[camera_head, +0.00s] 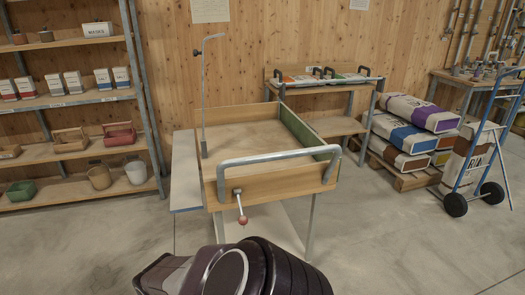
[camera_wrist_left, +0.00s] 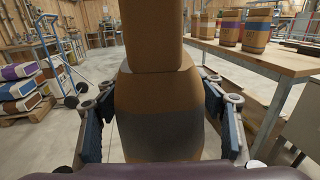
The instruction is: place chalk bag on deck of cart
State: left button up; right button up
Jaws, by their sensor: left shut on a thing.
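A brown bag (camera_wrist_left: 155,105) with a wide grey band and a tall upright top fills the middle of the left wrist view. I take it for the chalk bag, though no label shows. My left gripper (camera_wrist_left: 162,122) is shut on it, with one blue-padded finger at each side. In the head view the cart (camera_head: 265,180) stands in the centre, its wooden deck (camera_head: 250,138) empty inside low board sides. The bag and left gripper do not show in the head view. My right gripper is in neither view.
The cart has a grey push handle (camera_head: 270,158), an upright metal post (camera_head: 204,100) and a side flap (camera_head: 186,180). Shelves (camera_head: 70,100) stand left. Stacked sacks (camera_head: 405,130) and a blue hand truck (camera_head: 478,155) are right. A bench (camera_wrist_left: 265,60) shows in the wrist view.

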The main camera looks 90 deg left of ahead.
aim_at(248, 153)
jog(key=j+u, duration=0.1)
jog(key=u, duration=1.25)
jog(key=j+u, duration=0.45)
jog(key=i+j+u, duration=0.2)
jog(key=u, duration=0.3)
jog(key=i+j+u, duration=0.15)
jog(key=u, duration=0.3)
jog(key=i+j+u, duration=0.2)
jog(key=u, duration=0.25)
jog(key=i+j+u, duration=0.2)
jog(key=u, duration=0.3)
jog(key=i+j+z, duration=0.1)
jog(key=i+z, duration=0.3)
jog(key=i+j+z, duration=0.2)
jog(key=z, duration=0.15)
jog(key=i+j+z, duration=0.1)
jog(key=z, duration=0.35)
jog(key=i+j+z, duration=0.2)
jog(key=z, duration=0.25)
jog(key=i+j+z, duration=0.1)
jog(key=z, duration=0.35)
jog(key=j+z, duration=0.9)
jog(key=z, duration=0.15)
